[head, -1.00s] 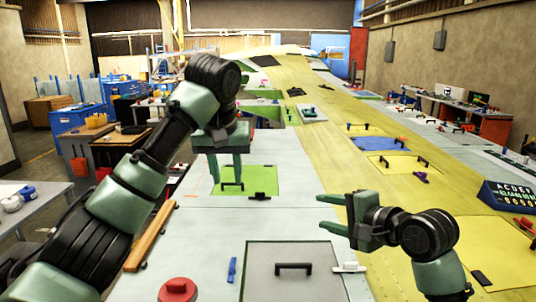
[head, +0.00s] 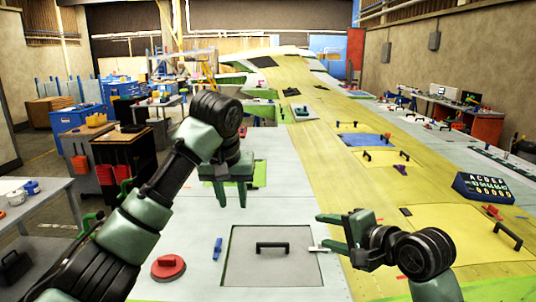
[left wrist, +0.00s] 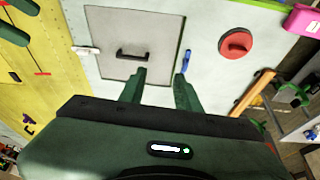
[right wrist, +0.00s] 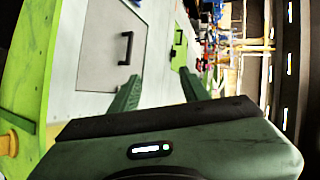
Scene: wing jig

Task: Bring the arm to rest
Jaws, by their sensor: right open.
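My left gripper (head: 232,205) hangs over the pale wing surface, fingers pointing down and apart with nothing between them. In the left wrist view its two fingers (left wrist: 160,88) are also apart, with bare pale surface behind them. My right gripper (head: 320,231) points left, open and empty, above the right edge of the grey panel (head: 237,271). The right wrist view shows its fingers (right wrist: 158,88) apart too. The grey panel has a black handle (head: 271,246) and lies below and between the two grippers.
A red knob (head: 168,266) and a blue tool (head: 217,249) lie left of the grey panel. A white piece (head: 318,248) sits at its right edge. A green panel (head: 260,174) is behind the left gripper. A dark lettered board (head: 485,187) stands at right.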

